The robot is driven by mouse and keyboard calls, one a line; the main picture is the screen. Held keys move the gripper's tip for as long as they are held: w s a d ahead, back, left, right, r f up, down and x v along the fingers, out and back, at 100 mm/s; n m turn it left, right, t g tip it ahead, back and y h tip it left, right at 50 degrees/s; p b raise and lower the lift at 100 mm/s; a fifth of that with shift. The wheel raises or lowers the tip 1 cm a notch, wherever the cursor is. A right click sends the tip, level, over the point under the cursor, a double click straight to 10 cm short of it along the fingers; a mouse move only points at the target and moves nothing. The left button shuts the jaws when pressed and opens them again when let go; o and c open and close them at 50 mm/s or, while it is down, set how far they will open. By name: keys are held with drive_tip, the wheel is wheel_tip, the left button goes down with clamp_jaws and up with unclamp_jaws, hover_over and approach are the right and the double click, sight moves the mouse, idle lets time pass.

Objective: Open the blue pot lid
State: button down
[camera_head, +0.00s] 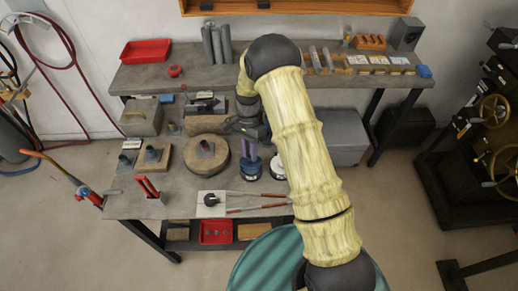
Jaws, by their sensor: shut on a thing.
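A small dark blue pot (251,175) stands on the grey workbench, left of my arm. My gripper (250,159) points down over the pot, with its purple fingers reaching to the top of it. The fingers are shut on the pot's lid at its top. The knob is too small and too covered by the fingers to make out. I cannot tell whether the lid sits on the rim or is raised.
A white and dark pot (278,172) stands close on the right, beside my arm. A round wooden block (207,167) is on the left. Long-handled tools (252,197) lie in front. A rear bench (185,72) holds a red tray (146,51) and grey cylinders (216,46).

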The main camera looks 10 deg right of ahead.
drive_tip(key=shift+w+r+g, duration=0.2)
drive_tip(key=shift+w+g, duration=0.25)
drive_tip(key=shift+g, duration=0.15)
drive_tip(key=c, duration=1.2)
unclamp_jaws()
drive_tip(key=b+v, duration=0.3)
drive_tip(key=v, duration=1.4)
drive_tip(key=shift+w+r, duration=0.15)
drive_tip(key=shift+d, duration=0.15)
